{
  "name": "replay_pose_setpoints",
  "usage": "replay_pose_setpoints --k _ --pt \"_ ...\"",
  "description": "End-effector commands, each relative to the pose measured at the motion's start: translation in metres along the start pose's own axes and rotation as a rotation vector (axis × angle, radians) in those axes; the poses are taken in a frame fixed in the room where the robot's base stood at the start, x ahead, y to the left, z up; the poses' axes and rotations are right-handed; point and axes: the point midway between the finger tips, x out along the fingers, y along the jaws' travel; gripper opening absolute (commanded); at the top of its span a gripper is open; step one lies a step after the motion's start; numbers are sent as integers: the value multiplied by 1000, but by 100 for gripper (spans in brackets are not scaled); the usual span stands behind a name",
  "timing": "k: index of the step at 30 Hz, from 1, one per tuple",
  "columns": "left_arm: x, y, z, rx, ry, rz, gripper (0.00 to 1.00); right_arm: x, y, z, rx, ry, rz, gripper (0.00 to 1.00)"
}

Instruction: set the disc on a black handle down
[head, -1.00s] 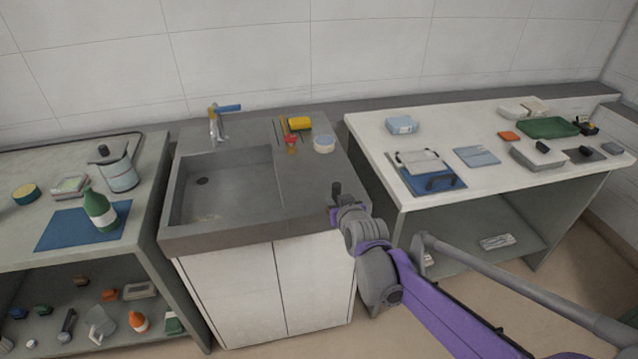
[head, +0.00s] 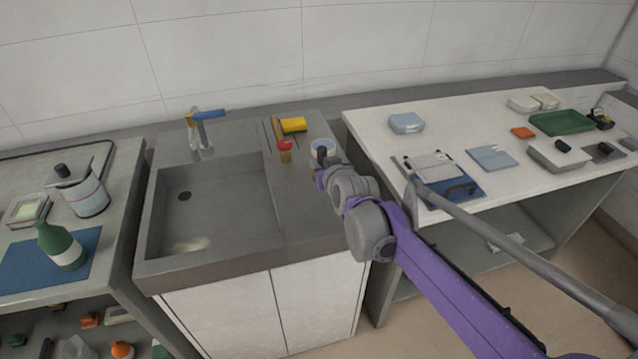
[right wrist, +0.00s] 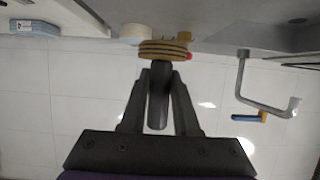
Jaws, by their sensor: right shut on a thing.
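The disc (right wrist: 165,50), yellow with dark bands, is at the end of its black handle (right wrist: 158,102) in the right wrist view. My right gripper (right wrist: 158,85) is shut on the handle, with a finger on either side. In the head view my right gripper (head: 324,172) is over the right part of the sink counter (head: 303,205), just in front of the round white-and-blue tub (head: 324,145). The disc is mostly hidden there by the gripper. I cannot tell whether it touches the counter. My left gripper is not in view.
A red-capped jar (head: 285,152) and a yellow sponge-like block (head: 293,125) stand left of the gripper. The sink basin (head: 215,215) and tap (head: 200,135) are further left. The counter's front right is clear. The white table (head: 385,145) at right holds several items.

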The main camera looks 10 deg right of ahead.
Motion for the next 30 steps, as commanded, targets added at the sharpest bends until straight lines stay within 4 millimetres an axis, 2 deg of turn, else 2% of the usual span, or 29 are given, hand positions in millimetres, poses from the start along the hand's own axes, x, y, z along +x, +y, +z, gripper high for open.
replay_pose_setpoints --k 3,8,15,26,27,30 --pt "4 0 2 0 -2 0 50 8 0 19 0 0 0 0" --pt "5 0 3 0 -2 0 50 13 0 29 0 0 0 0" --pt "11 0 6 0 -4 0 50 26 0 58 0 0 0 0" --pt "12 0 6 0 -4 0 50 27 0 62 0 0 0 0" --pt "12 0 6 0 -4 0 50 27 0 62 0 0 0 33" --pt "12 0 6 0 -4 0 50 27 0 62 0 0 0 51"
